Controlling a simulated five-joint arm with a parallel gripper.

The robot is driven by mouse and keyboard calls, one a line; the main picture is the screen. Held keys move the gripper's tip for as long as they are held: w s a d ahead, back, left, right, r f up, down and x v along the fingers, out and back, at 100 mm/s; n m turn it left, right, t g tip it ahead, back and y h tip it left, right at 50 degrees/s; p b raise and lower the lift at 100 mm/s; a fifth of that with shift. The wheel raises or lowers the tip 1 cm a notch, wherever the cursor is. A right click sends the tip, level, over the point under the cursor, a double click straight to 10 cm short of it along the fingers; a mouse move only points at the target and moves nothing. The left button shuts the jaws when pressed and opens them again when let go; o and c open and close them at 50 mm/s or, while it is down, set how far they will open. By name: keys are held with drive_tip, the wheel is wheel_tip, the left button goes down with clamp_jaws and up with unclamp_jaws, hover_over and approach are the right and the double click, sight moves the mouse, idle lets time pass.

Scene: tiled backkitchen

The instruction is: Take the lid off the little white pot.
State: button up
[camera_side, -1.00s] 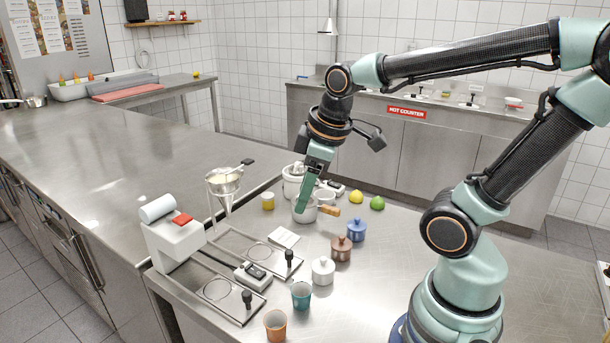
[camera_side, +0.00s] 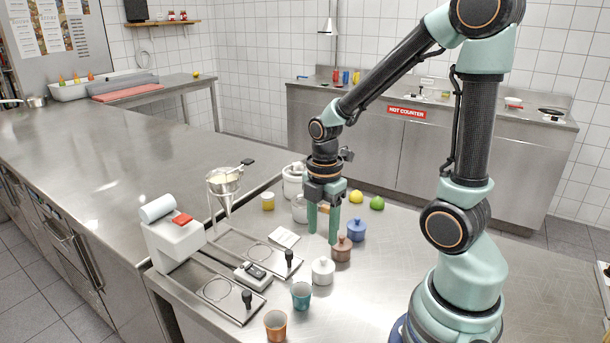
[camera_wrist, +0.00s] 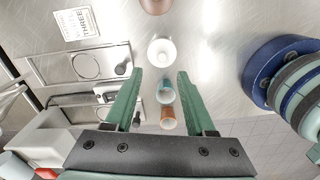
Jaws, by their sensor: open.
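The little white pot (camera_side: 323,271) stands on the steel counter in the side view, with a small knob visible on its lid. The wrist view shows the white pot (camera_wrist: 161,51) from above, ahead of and between the fingers. My gripper (camera_side: 323,237) points down, open and empty, behind the white pot and close by the brown pot (camera_side: 341,252). The gripper also shows in the wrist view (camera_wrist: 160,74), its green fingers apart. I cannot tell the exact gap between the fingertips and the brown pot.
A blue pot (camera_side: 357,231) stands behind the brown one. A teal cup (camera_side: 301,296) and a copper cup (camera_side: 275,326) stand in front of the white pot. A scale (camera_side: 253,273) is to its left. A lemon (camera_side: 356,197) and a lime (camera_side: 377,203) lie farther back.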

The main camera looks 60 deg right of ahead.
sight(324, 257)
wheel_tip(324, 257, down, 2)
drive_tip(key=f, duration=0.3)
drive_tip(key=shift+s+d+f, duration=0.1)
drive_tip(key=shift+s+d, duration=0.1)
drive_tip(key=shift+s, duration=0.1)
drive_tip(key=shift+f, duration=0.85)
drive_tip(key=shift+w, duration=0.1)
clamp_jaws()
